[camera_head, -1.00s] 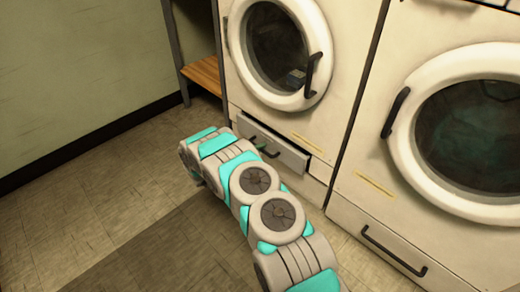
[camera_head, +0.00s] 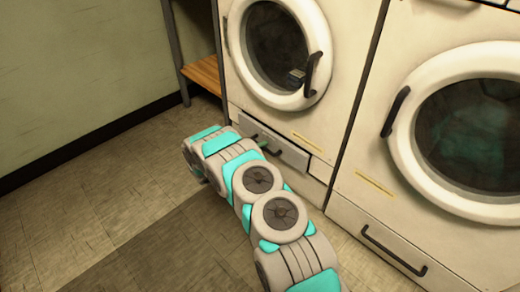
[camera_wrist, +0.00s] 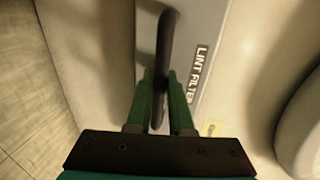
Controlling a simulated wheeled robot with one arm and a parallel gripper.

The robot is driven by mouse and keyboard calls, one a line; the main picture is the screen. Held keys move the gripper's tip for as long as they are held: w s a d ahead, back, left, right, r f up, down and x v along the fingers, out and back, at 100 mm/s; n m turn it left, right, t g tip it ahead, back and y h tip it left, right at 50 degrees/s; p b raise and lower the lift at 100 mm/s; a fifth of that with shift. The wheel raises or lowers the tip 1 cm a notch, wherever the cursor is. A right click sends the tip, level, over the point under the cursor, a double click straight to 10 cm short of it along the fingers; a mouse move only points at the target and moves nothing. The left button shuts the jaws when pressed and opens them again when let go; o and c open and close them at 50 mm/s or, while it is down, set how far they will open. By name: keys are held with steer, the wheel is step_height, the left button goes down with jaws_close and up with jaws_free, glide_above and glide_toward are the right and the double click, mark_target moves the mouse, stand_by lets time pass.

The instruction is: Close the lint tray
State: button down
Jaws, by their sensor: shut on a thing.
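The lint tray (camera_head: 293,155) is a grey drawer front low on the left machine. It looks flush or nearly flush with the machine; a small remaining gap cannot be ruled out. In the wrist view, the tray (camera_wrist: 204,45) carries a "LINT FILTER" label. Its dark bar handle (camera_wrist: 168,35) runs between the green fingers of my gripper (camera_wrist: 164,78), which is shut on it. In the head view my arm hides the left part of the tray and most of my gripper.
The left machine's round door (camera_head: 312,95) is above the tray. A second machine (camera_head: 360,225) stands to the right, with its own lower handle (camera_head: 393,251). A wooden shelf (camera_head: 203,75) is at the back left. The floor (camera_head: 60,230) on the left is clear.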

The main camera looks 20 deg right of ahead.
steer(key=x, duration=0.2)
steer(key=shift+w+d+r, duration=0.15)
steer(key=shift+d+r, duration=0.1)
steer(key=shift+d, duration=0.05)
steer(key=c, duration=0.8)
jaws_free()
steer(key=shift+d, duration=0.1)
steer(key=v, duration=0.8)
steer(key=shift+f, duration=0.2)
